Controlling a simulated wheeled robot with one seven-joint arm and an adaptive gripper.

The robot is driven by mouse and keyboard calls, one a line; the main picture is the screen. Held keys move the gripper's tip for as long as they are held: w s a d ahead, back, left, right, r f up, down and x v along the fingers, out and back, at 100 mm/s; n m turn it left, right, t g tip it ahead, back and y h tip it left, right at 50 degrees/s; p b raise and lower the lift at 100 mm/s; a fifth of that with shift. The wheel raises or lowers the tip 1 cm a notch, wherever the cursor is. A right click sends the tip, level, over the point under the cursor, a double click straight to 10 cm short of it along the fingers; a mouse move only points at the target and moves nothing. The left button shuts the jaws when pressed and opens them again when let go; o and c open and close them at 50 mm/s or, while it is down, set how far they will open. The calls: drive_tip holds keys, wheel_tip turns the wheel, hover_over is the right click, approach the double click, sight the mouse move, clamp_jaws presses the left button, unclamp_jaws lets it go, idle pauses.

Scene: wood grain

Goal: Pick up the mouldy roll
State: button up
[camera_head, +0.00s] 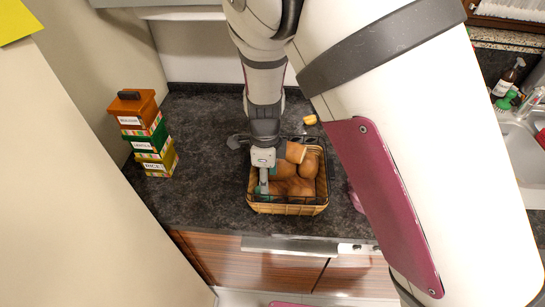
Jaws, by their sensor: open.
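A wicker basket (290,209) stands near the front edge of the dark counter. Several brown rolls (308,168) lie in it. Something greenish (262,190) shows at the left inside the basket, partly behind my gripper; I cannot tell whether it is mould on a roll. My gripper (263,182) is open and points down at the left side of the basket, its fingertips low among the contents. I cannot tell whether it touches a roll. My arm hides part of the basket's back left.
Stacked orange, green and yellow boxes (148,140) stand at the left of the dark counter (200,120). A small yellow thing (310,120) lies behind the basket. A pink thing (355,199) is partly hidden at right. A sink (525,150) and soap bottle (508,78) are far right.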

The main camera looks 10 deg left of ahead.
drive_tip(key=shift+s+a+f+p, duration=0.1)
drive_tip(key=shift+f+p, duration=0.25)
drive_tip(key=shift+f, duration=2.7)
drive_tip(key=c, duration=0.7)
